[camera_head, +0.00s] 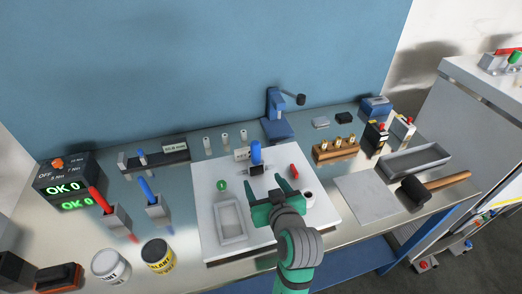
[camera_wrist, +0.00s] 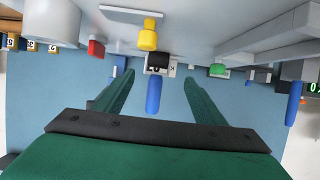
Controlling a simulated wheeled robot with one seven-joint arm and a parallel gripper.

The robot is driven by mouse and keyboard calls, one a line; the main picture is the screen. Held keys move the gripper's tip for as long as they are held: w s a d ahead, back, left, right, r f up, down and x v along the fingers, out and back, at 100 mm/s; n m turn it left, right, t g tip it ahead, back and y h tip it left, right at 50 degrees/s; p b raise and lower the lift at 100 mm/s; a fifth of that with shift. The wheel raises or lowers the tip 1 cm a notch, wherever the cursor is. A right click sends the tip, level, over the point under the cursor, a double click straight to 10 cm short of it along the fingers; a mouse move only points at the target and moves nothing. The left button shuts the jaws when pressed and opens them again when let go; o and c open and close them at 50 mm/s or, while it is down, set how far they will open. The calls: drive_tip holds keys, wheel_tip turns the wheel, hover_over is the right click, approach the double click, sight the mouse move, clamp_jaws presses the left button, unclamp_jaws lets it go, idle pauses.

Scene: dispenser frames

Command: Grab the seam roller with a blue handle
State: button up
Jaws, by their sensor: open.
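A tool with a blue handle (camera_head: 256,152) stands upright in a dark holder (camera_head: 257,169) at the back of the white board, and looks like the seam roller; its roller end cannot be made out. In the wrist view, which is upside down, this blue handle (camera_wrist: 153,96) shows between the two fingers, beyond them. My gripper (camera_head: 272,185) is open and empty, above the board and in front of the handle, apart from it. Other blue handles stand at the left, one in a grey block (camera_head: 148,190) and one in the rack (camera_head: 142,157).
The white board (camera_head: 208,235) also bears a grey tray (camera_head: 231,222), a green piece (camera_head: 221,185) and a red piece (camera_head: 295,172). A blue press (camera_head: 276,120) stands behind. Wooden block (camera_head: 336,151) and mallet (camera_head: 415,192) lie right; cans (camera_head: 110,266) stand front left.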

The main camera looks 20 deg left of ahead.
sight(258, 168)
drive_tip(key=x, duration=1.1)
drive_tip(key=shift+w+d+r, duration=0.1)
drive_tip(key=shift+w+r, duration=0.05)
drive_tip(key=shift+r, duration=0.15)
drive_tip(key=c, duration=1.2)
drive_tip(key=shift+c, duration=0.3)
drive_tip(key=shift+r, duration=0.1)
